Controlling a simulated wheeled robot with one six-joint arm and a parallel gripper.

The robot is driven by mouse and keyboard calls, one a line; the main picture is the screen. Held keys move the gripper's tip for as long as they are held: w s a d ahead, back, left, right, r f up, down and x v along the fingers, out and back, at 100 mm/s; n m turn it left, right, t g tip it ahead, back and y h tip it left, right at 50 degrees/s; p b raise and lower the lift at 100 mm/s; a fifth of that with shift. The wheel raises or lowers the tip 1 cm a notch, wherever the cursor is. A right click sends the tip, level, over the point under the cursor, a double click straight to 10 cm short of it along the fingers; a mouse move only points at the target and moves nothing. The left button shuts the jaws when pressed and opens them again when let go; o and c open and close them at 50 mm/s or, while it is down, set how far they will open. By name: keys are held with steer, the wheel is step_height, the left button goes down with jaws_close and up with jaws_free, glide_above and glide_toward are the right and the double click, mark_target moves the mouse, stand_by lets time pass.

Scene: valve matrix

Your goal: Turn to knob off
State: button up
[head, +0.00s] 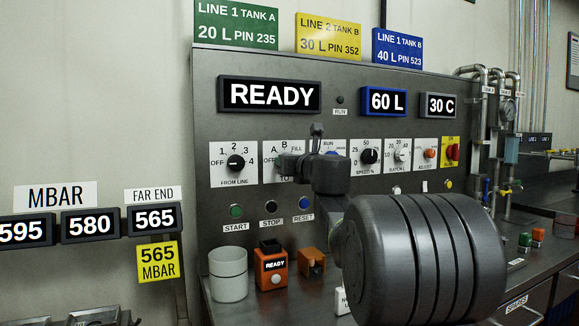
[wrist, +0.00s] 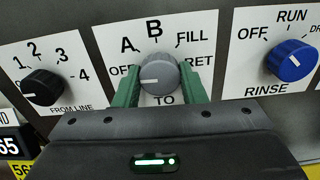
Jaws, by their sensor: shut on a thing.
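The TO knob (wrist: 160,74) is grey and round, on a white plate marked OFF, A, B, FILL and RET. Its white mark points left, roughly at the OFF label. My gripper (wrist: 161,78) has its two green fingers on either side of the knob, shut on it. In the head view my gripper (head: 292,166) reaches the TO plate (head: 270,150) and hides most of the knob and part of the lettering.
The black FROM LINE knob (wrist: 42,87) is to the left and the blue RINSE knob (wrist: 292,60) to the right. START (head: 236,211), STOP (head: 270,207) and RESET (head: 304,203) buttons sit below. A white cup (head: 228,275) and an orange READY box (head: 272,268) stand on the bench.

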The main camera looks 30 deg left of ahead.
steer(key=shift+f+n, duration=0.1)
steer(key=shift+n, duration=0.2)
steer(key=o, duration=1)
steer(key=v, duration=1.3)
steer(key=shift+s+d, duration=0.25)
steer(key=shift+s, duration=0.05)
steer(key=x, duration=1.3)
steer(key=shift+w+a, duration=0.3)
